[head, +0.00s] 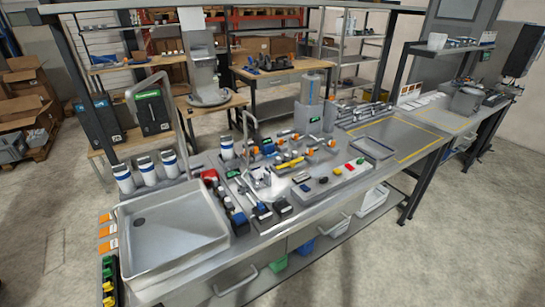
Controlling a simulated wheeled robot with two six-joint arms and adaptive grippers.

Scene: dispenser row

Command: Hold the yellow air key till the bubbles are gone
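A grey key panel (335,184) lies along the front middle of the bench, with a row of small coloured keys on it. A yellow key (337,171) sits between a dark key and a red key (350,167). A green key (361,160) is at the right end of the row. Behind the panel are metal fittings and a yellow bar-like part (290,163). A grey and bluish cylinder unit (312,90) stands behind them. Bubbles cannot be made out at this size. Neither of my grippers shows in the head view.
A steel sink (165,232) is at the front left, with white bottles (146,171) behind it. A shallow tray (373,147) lies right of the panel. A clear yellow-outlined area (405,135) is farther right.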

